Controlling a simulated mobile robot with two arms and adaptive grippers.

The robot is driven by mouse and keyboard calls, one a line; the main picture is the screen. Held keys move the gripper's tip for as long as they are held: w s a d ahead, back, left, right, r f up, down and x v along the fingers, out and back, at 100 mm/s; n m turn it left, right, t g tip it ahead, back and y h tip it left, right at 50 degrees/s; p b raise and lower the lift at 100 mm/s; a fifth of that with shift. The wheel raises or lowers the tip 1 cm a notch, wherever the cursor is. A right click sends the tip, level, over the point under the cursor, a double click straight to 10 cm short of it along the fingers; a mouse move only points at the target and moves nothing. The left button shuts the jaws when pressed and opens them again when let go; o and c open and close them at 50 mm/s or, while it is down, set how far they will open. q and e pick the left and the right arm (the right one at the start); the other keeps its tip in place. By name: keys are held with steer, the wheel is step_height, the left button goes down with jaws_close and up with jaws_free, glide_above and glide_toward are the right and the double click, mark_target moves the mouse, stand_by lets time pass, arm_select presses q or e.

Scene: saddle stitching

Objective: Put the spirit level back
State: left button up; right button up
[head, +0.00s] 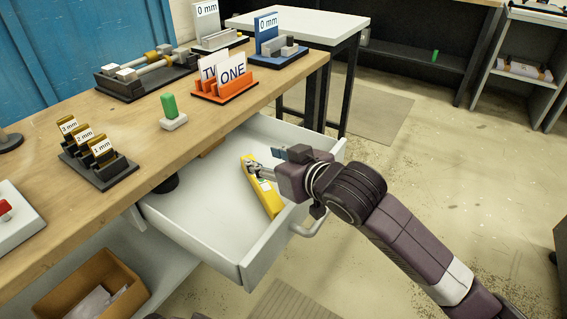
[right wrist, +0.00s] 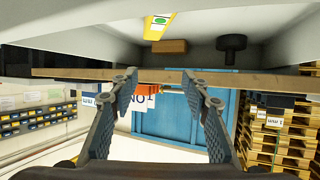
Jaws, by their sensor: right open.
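The yellow spirit level (head: 266,197) lies inside the open white drawer (head: 197,198), long and slanted, with its far end partly covered by my gripper in the head view. My right gripper (head: 252,169) is over the drawer beside the level's far end, with its fingers pointing left toward the bench. In the right wrist view the level (right wrist: 153,32) shows at the top edge, outside the open, empty fingers (right wrist: 160,76). I cannot tell whether a finger touches it. My left gripper is not in view.
The wooden bench (head: 105,215) above the drawer holds orange sign holders (head: 225,92), labelled gauge blocks (head: 98,165) and a green-topped piece (head: 171,112). A brown block (head: 211,147) and a dark round object (head: 167,184) sit at the drawer's back. The drawer handle (head: 311,222) juts out in front.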

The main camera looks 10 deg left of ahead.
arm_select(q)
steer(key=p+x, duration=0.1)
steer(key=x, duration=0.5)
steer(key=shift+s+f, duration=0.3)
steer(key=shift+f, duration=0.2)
arm_select(e)
steer(key=v, duration=0.9)
steer(key=shift+s+d+r, duration=0.15)
steer(key=shift+d, duration=0.05)
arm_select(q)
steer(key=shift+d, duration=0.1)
